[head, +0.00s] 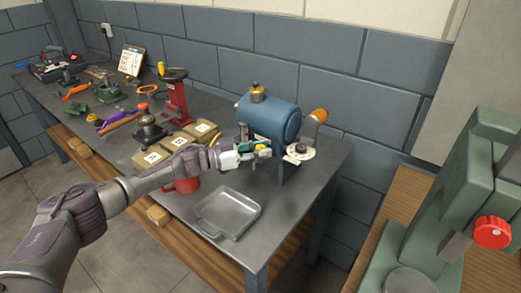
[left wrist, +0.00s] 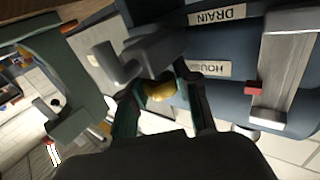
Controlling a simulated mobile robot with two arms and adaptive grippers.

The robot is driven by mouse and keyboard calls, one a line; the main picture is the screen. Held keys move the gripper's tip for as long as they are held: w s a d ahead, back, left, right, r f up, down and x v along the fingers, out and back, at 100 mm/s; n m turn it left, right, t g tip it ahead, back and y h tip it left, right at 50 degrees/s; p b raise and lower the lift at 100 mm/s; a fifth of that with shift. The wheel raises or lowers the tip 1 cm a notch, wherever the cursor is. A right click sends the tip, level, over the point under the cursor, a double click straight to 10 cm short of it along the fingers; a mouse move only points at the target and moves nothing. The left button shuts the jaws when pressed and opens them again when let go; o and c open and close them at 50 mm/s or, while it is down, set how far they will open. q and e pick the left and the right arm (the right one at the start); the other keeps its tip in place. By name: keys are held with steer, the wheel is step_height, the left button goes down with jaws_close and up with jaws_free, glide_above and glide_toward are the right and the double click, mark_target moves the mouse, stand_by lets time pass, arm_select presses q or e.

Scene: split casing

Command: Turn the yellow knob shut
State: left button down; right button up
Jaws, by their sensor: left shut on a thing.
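The blue casing (head: 262,117) stands on the workbench near its right end. The yellow knob (left wrist: 160,90) sits beside a grey metal fitting (left wrist: 125,62). My left gripper (left wrist: 161,95) is shut on the yellow knob, with a green finger on each side of it. In the head view my left gripper (head: 262,150) is at the casing's front left, and its fingers mostly hide the knob. My right gripper is not in view.
A grey tray (head: 228,212) lies on the bench (head: 318,175) in front of the casing. A red mug (head: 186,185) and cardboard boxes (head: 178,141) stand close under my left arm. A green machine (head: 470,185) with a red knob (head: 492,232) stands at the right.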

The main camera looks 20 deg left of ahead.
arm_select(q)
steer(key=c, duration=0.8)
jaws_free()
